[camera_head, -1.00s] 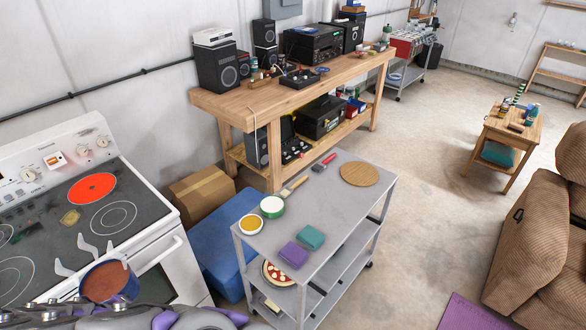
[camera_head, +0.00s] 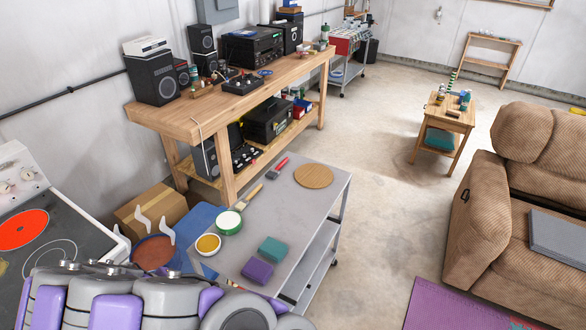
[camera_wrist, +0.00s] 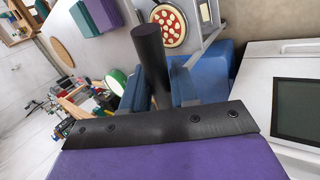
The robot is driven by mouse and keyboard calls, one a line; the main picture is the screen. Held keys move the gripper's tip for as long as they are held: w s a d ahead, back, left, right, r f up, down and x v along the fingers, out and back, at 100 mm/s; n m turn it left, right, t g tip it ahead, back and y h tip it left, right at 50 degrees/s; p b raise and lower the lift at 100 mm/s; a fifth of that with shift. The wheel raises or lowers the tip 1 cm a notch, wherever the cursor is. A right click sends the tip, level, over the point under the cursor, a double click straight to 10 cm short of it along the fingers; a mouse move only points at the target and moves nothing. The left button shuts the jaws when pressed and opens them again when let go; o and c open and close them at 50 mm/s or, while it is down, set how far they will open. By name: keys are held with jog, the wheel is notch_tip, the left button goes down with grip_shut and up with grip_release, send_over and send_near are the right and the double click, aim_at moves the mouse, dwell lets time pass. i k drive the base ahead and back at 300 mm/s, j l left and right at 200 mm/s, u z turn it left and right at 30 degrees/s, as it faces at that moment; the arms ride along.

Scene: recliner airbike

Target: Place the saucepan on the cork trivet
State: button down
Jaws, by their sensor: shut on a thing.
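The round cork trivet (camera_head: 313,176) lies bare on the far right end of the grey cart top (camera_head: 288,210), well apart from the saucepan.
The stove (camera_head: 60,225) is left, a workbench (camera_head: 215,108) behind, a sofa (camera_head: 515,215) right.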

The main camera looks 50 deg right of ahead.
aim_at(328, 179)
jog(key=l+z, duration=0.2)
jog(key=l, duration=0.45)
jog(key=l+z, duration=0.25)
jog(key=l, duration=0.45)
jog(key=i+l+z, duration=0.2)
jog(key=l, duration=0.45)
jog(key=i+l, duration=0.1)
jog(key=l, duration=1.1)
jog(key=i+l, duration=0.15)
jog(key=l, duration=0.4)
jog(key=i+l, duration=0.1)
jog(key=l, duration=0.5)
jog(key=z, duration=0.05)
